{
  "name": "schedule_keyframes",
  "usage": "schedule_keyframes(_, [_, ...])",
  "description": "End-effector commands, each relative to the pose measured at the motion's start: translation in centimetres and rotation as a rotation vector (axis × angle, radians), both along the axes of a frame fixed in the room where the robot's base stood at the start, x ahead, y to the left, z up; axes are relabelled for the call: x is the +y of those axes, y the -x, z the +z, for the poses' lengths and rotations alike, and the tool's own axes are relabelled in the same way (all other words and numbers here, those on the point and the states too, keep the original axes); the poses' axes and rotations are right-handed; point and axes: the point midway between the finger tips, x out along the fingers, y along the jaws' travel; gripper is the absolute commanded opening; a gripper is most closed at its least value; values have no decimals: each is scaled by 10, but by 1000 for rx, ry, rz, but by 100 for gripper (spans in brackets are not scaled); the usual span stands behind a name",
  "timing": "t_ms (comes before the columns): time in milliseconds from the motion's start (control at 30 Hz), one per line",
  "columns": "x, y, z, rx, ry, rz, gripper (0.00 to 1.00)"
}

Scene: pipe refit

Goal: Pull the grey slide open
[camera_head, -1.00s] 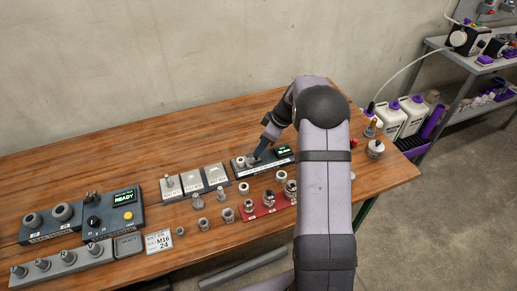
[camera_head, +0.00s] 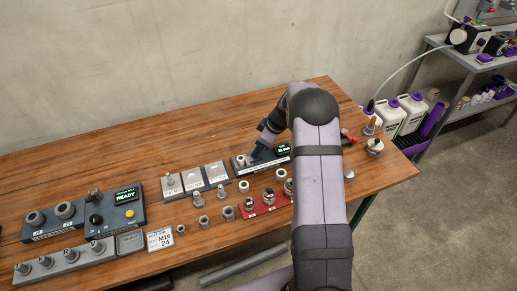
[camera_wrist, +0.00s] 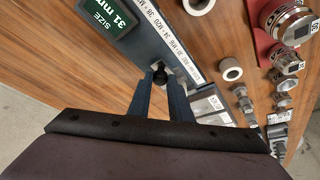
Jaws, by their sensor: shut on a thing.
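The sizing device (camera_head: 236,167) is a long dark base on the table with a green-lit display (camera_head: 284,149); in the wrist view the display (camera_wrist: 108,14) reads SIZE 31 mm. My gripper (camera_head: 254,156) reaches down onto the middle of this device. In the wrist view my gripper (camera_wrist: 160,82) has its two blue-grey fingers on either side of a small black knob (camera_wrist: 160,74) and is shut on it. The knob stands on the device beside the printed scale strip. The grey slide's body under the knob is mostly hidden by the fingers.
Pale square plates (camera_head: 194,180) stand left of the device. Loose rings and fittings (camera_head: 228,213) and a red tray (camera_head: 262,207) lie in front. A control box (camera_head: 112,213) showing READY is at far left. The table behind the device is clear.

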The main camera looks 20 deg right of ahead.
Motion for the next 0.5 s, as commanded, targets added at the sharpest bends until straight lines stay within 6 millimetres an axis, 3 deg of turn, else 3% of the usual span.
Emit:
schedule_keyframes(300, [-32,-1,-3,-4,3,-2,0])
schedule_keyframes(500, [-36,0,1,-2,5,-1,0])
